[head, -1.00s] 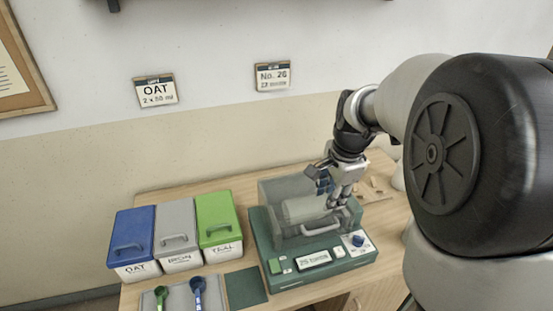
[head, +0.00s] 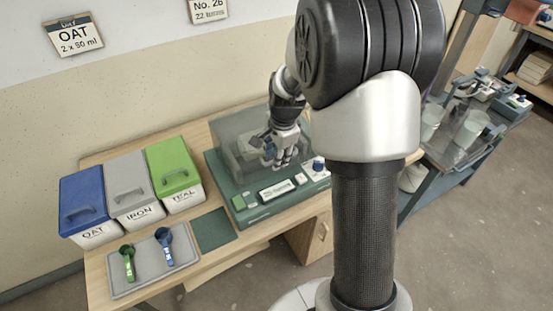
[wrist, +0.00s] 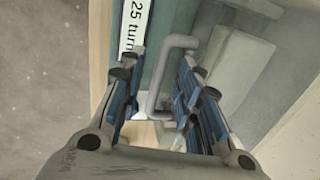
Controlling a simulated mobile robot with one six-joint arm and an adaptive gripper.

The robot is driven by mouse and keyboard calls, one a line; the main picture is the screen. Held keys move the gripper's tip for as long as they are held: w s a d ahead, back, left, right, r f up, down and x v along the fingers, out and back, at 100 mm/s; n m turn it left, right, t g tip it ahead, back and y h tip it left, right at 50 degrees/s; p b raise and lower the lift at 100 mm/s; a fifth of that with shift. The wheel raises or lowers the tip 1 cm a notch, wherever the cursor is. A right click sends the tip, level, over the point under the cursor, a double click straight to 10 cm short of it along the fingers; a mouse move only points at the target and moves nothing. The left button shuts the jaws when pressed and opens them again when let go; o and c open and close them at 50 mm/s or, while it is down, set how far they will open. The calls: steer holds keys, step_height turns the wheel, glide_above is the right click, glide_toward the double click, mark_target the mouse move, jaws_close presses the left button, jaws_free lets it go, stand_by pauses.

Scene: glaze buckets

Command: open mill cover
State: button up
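The mill has a dark green base (head: 222,190) with a display and buttons on its front. Its see-through grey cover (head: 238,128) appears to be down on the base. In the wrist view the cover's grey handle (wrist: 158,85) lies between the two fingers of my gripper (wrist: 160,112). The fingers are open, with gaps beside the handle; I cannot tell how deep it sits between them. In the head view my gripper (head: 281,158) is at the front right of the cover and hides the handle.
Blue (head: 83,200), grey (head: 130,182) and green (head: 175,168) lidded bins stand left of the mill. A tray (head: 130,287) holds a green scoop (head: 128,262) and a blue scoop (head: 166,245). A cart (head: 455,160) with clear containers stands at the right.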

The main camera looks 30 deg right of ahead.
steer(key=shift+w+f, duration=0.1)
steer(key=shift+f, duration=0.3)
jaws_close()
stand_by(0.6)
